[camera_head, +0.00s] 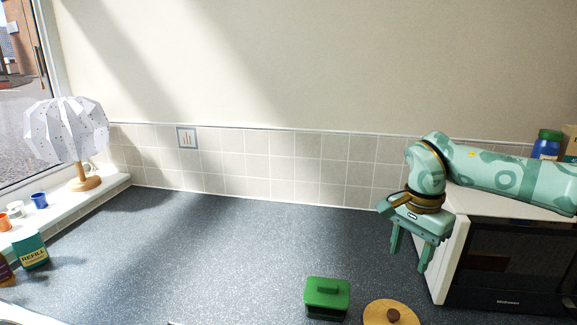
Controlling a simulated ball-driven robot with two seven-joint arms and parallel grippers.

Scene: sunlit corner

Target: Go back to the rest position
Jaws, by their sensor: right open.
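My right arm comes in from the right, above the microwave. My right gripper (411,254) points down in front of the microwave's left side, with its two fingers apart and nothing between them. It hangs above the counter, behind and to the right of a green lidded box (327,300). My left gripper is outside the view.
A round wooden lid (391,314) with a dark knob lies at the front edge. The microwave (510,268) fills the right. The middle counter (220,255) is clear.

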